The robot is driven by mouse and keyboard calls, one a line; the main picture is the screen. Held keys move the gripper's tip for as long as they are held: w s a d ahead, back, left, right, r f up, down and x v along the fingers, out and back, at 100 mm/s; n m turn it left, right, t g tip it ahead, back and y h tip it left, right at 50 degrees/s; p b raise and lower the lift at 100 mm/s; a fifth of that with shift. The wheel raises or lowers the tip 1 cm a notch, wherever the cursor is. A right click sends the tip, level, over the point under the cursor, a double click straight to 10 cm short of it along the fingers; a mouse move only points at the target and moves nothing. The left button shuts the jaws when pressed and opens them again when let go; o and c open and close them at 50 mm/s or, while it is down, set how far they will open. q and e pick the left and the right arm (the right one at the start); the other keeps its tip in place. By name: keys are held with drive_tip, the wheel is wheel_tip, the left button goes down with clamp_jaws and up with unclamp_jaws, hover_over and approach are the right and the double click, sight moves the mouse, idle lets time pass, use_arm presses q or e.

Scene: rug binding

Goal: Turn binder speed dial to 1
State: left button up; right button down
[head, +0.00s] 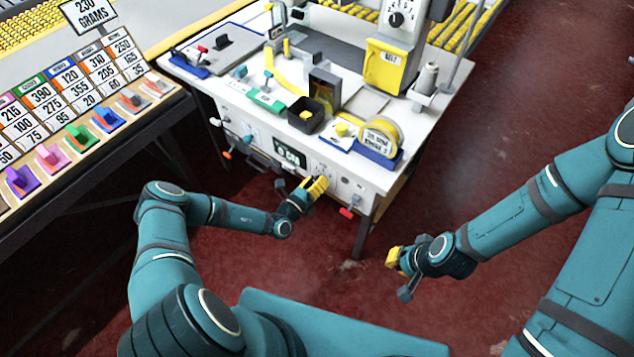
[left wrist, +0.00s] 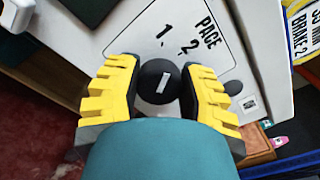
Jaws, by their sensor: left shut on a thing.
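The speed dial, a round black knob (left wrist: 160,88) with a white pointer mark, is in the left wrist view under a printed label reading PACE with 1 and 2. The white mark tilts slightly right of straight up, toward the numbers; I cannot tell exactly which one it meets. My left gripper (head: 316,188) is at the front panel of the white binder table (head: 375,178). In the left wrist view its yellow fingers (left wrist: 160,95) are shut on the knob from both sides. In the head view the hand hides the knob. My right gripper (head: 400,273) is open and empty, away from the table.
A dark display (head: 289,153) and a red lever (head: 347,212) flank my left gripper on the panel. A rack with coloured clips (head: 50,158) stands at left. The red floor at right is clear.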

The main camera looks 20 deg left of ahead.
use_arm(q)
drive_tip(key=shift+w+n, duration=0.1)
drive_tip(key=shift+n, duration=1)
drive_tip(key=o, duration=1.2)
drive_tip(key=shift+a, duration=0.1)
drive_tip(key=v, duration=1.2)
drive_tip(key=shift+r, duration=0.1)
